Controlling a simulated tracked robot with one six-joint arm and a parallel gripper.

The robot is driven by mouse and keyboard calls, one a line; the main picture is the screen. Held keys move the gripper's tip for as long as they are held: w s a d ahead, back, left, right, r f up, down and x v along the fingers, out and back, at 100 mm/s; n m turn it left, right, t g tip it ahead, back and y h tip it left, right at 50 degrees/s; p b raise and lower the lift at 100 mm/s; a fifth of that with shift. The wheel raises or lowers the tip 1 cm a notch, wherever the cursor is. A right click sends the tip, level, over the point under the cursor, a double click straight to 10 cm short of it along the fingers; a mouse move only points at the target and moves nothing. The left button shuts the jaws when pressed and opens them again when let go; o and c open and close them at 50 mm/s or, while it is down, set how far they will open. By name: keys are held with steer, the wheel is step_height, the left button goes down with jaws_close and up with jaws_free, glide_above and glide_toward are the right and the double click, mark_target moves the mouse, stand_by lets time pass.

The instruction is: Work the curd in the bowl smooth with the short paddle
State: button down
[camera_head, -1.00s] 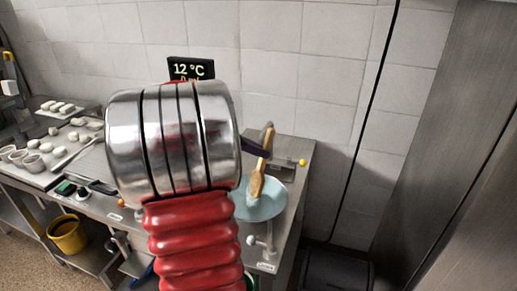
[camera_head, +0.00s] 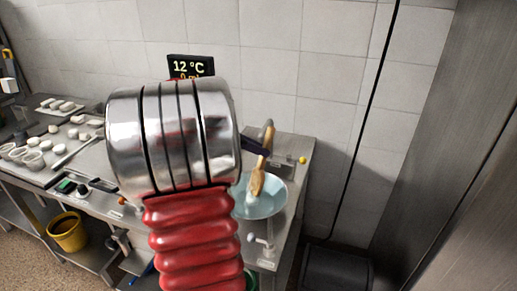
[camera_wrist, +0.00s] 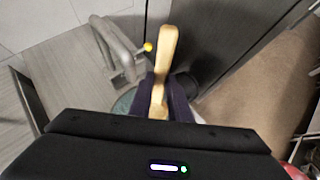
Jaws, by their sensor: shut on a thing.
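The short wooden paddle (camera_head: 258,181) stands tilted with its broad end in the pale blue bowl (camera_head: 274,204) on the right part of the steel table. A bit of white curd (camera_head: 251,199) shows by the paddle's lower end; my arm hides the bowl's left side. My gripper (camera_head: 257,146) is shut on the paddle's upper part. In the wrist view the paddle's handle (camera_wrist: 166,48) rises between the two dark fingers (camera_wrist: 160,95), and only a little of the bowl (camera_wrist: 124,103) shows below.
A curved metal tap or pipe (camera_wrist: 115,45) stands close beside the bowl. A yellow knob (camera_head: 302,160) sits at the table's back right. White cheese pieces and cups (camera_head: 33,157) fill the left table. A yellow bucket (camera_head: 67,232) stands below.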

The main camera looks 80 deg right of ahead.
steer(key=shift+s, duration=0.1)
steer(key=shift+s+a, duration=0.25)
steer(key=shift+a, duration=0.15)
steer(key=shift+f, duration=0.1)
steer(key=shift+w+d, duration=0.1)
stand_by(0.3)
steer(key=shift+w+d+r, duration=0.2)
steer(key=shift+w+d, duration=0.35)
steer(key=shift+d, duration=0.15)
steer(key=shift+s+a, duration=0.1)
steer(key=shift+a, duration=0.05)
steer(key=shift+s+a+f, duration=0.1)
steer(key=shift+s+a, duration=0.45)
steer(key=shift+a, duration=0.1)
stand_by(0.4)
